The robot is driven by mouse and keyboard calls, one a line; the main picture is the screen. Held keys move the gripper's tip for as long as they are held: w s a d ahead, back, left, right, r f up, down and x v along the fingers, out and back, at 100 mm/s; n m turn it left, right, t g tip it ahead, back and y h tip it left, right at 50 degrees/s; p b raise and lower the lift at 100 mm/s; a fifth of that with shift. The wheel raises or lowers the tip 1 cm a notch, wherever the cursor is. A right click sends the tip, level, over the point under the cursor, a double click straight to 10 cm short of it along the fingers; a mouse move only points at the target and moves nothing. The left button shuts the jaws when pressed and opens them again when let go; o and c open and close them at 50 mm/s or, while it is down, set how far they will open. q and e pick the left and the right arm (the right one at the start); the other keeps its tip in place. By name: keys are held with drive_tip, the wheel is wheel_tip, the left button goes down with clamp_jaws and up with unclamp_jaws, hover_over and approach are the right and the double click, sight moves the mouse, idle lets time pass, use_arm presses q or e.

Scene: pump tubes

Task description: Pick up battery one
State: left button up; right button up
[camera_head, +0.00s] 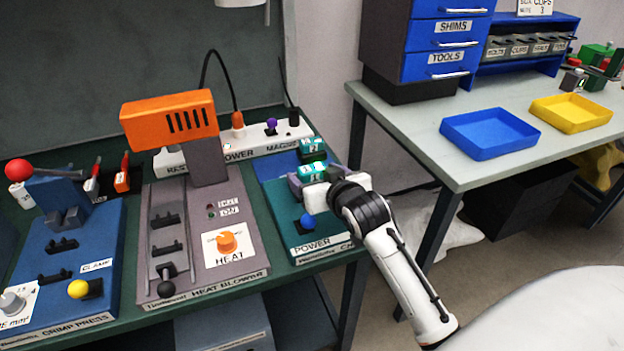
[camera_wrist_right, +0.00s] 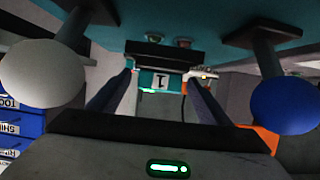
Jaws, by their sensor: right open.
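Two teal-and-white batteries stand at the charger (camera_head: 284,208) on the bench in the head view. The nearer battery (camera_head: 312,170) is beside my right gripper (camera_head: 316,182); the other battery (camera_head: 312,146) is just behind it. In the right wrist view, a teal battery marked 1 (camera_wrist_right: 160,82) shows between the two open fingers of my right gripper (camera_wrist_right: 160,92). The fingers flank it, but I cannot tell whether they touch it. The battery's far side is hidden. My left gripper is not in view.
A blue knob (camera_head: 307,221) stands on the charger near my right gripper; it also shows in the wrist view (camera_wrist_right: 284,106). The orange heat blower (camera_head: 170,116) is to the left, a power strip (camera_head: 262,140) behind. A blue tray (camera_head: 489,133) rests on the right table.

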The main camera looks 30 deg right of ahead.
drive_tip(key=shift+r, duration=0.1)
drive_tip(key=c, duration=1.2)
